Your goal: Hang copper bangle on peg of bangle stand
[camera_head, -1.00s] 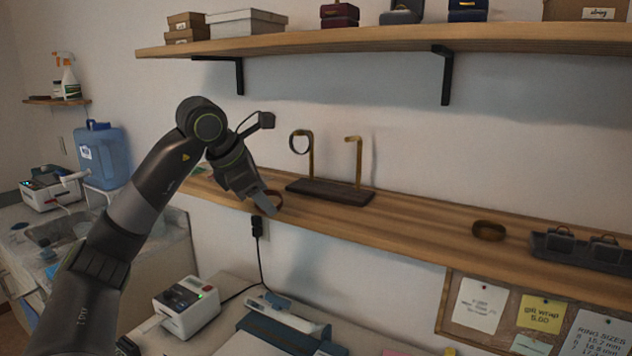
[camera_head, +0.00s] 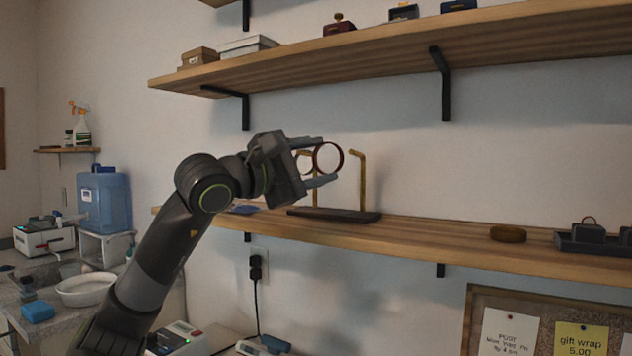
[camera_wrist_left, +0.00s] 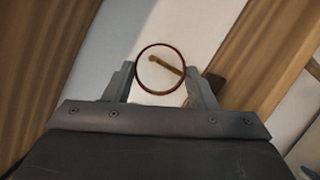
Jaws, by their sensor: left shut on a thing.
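My left gripper (camera_head: 329,160) is shut on the copper bangle (camera_head: 342,157), a thin reddish ring held upright between the fingertips, above the lower shelf. The bangle stand (camera_head: 362,216) has a dark base and two brass posts with bent tops. The right peg (camera_head: 358,154) is bare and just right of the bangle. The left post (camera_head: 315,187) is partly hidden by my gripper, and a ring shows on it behind the fingers. In the left wrist view, the bangle (camera_wrist_left: 160,45) is between both fingers (camera_wrist_left: 161,85), and a brass peg (camera_wrist_left: 164,66) shows through its opening. My right gripper is not visible.

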